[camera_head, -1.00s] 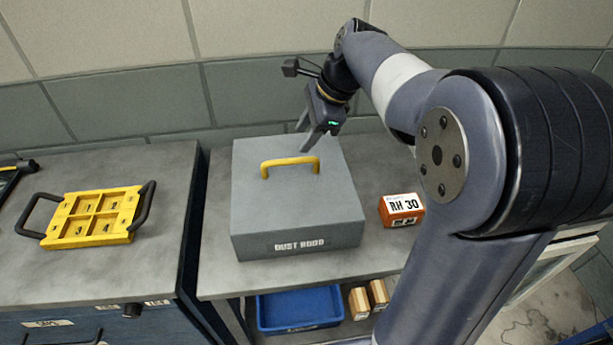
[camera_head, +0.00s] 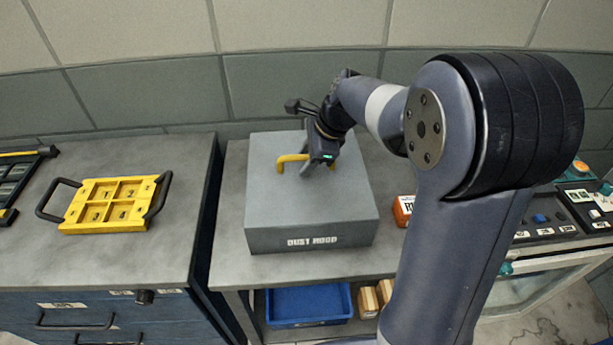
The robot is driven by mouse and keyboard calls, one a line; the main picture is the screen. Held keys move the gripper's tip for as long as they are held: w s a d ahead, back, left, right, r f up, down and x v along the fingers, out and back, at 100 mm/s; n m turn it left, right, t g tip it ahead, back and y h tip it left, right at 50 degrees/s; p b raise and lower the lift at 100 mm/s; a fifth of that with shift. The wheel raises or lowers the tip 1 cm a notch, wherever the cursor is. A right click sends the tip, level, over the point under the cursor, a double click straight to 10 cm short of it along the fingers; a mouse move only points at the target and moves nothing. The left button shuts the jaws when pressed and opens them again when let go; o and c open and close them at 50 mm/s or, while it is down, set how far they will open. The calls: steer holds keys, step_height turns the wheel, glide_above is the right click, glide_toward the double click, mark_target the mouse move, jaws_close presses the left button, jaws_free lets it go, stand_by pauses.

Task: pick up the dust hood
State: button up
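The dust hood (camera_head: 313,207) is a grey box with "DUST HOOD" on its front face, standing on a grey bench top. A yellow handle (camera_head: 287,160) is fixed on its top. My gripper (camera_head: 306,172) is over the top of the hood, with its fingers pointing down at the right part of the handle. The gripper body hides that end of the handle. I cannot tell whether the fingers touch or enclose it, or how far apart they are.
An orange box (camera_head: 403,209) stands right of the hood, partly hidden by my arm. A yellow tray (camera_head: 110,205) with black handles lies on the left cabinet. A blue bin (camera_head: 308,304) and wooden blocks (camera_head: 369,302) sit on the shelf below. A control panel (camera_head: 560,215) is at right.

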stand_by(0.4)
jaws_close()
